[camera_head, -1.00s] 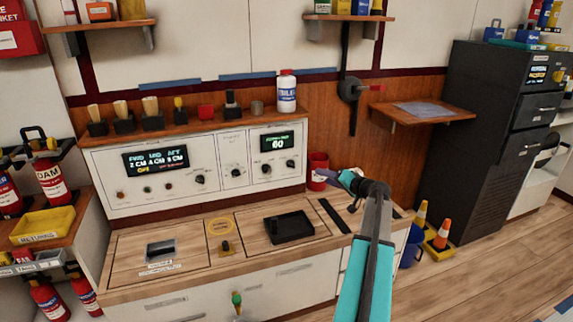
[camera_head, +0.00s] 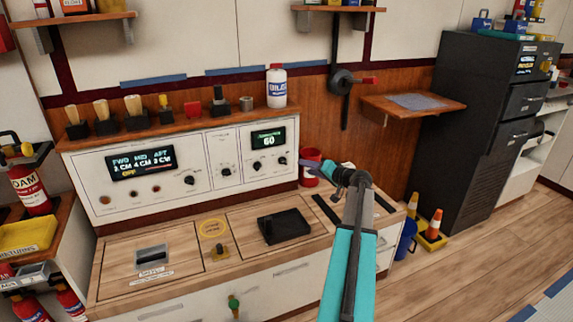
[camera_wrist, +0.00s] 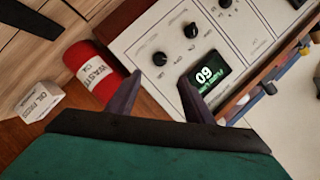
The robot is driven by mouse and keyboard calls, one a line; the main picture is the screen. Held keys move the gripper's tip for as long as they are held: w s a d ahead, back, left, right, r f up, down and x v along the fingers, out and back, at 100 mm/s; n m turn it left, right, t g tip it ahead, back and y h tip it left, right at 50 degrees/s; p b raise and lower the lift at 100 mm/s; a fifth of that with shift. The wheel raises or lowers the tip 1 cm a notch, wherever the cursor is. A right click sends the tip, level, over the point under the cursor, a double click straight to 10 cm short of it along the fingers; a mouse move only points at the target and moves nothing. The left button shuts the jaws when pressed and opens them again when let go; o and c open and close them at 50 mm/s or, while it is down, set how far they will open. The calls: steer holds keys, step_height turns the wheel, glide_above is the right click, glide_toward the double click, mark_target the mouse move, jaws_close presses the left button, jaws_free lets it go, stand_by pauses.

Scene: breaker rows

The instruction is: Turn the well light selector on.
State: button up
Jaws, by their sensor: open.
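A white control panel (camera_head: 205,148) stands at the back of the wooden counter, with several black selector knobs. Their labels are too small to read, so I cannot tell which is the well light selector. One knob (camera_head: 190,180) is right of the wide display; another (camera_head: 226,172) is in the middle section. Two sit under the small display reading 60 (camera_head: 268,138). In the wrist view, two black knobs (camera_wrist: 190,31) (camera_wrist: 158,58) lie beyond the fingertips. My gripper (camera_head: 308,164) is open and empty, near the panel's right end, apart from the knobs.
A red can (camera_wrist: 95,72) stands close beside my gripper, right of the panel. A white bottle (camera_head: 277,86) and several brushes stand on the panel top. A black tray (camera_head: 285,227) lies on the counter. A wall lever (camera_head: 341,82) and wooden shelf (camera_head: 413,108) are to the right.

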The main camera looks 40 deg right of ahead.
mark_target(285, 162)
steer(key=b+x, duration=0.1)
steer(key=x, duration=1.2)
steer(key=shift+w+a+f+b, duration=0.1)
steer(key=shift+w+f+b, duration=0.1)
steer(key=shift+b, duration=0.15)
steer(key=shift+r, duration=0.1)
steer(key=c, duration=1)
